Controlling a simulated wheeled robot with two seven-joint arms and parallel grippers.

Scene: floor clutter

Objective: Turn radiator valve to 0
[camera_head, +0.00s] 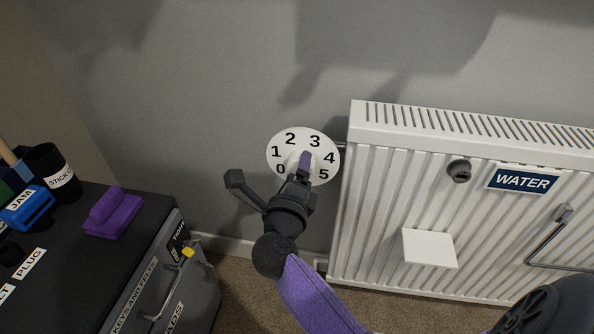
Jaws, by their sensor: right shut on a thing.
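The radiator valve has a round white dial (285,141) with the numbers 0 to 5 around its face, beside the radiator's left end. The 0 is at the lower left and the 5 at the lower right. My right gripper (303,168) reaches up from below on its purple arm and is shut on the valve knob at the middle of the dial. A small purple piece shows at the fingertips, below the 3. The gripper hides most of the knob, so I cannot tell its setting. My left gripper is not in view.
A white radiator (388,180) with a WATER label (522,180) stands against the grey wall to the right. A dark cabinet (150,232) at the left carries a purple block (112,213), a blue JAM item (27,208) and a black cup (52,170). Carpet lies below.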

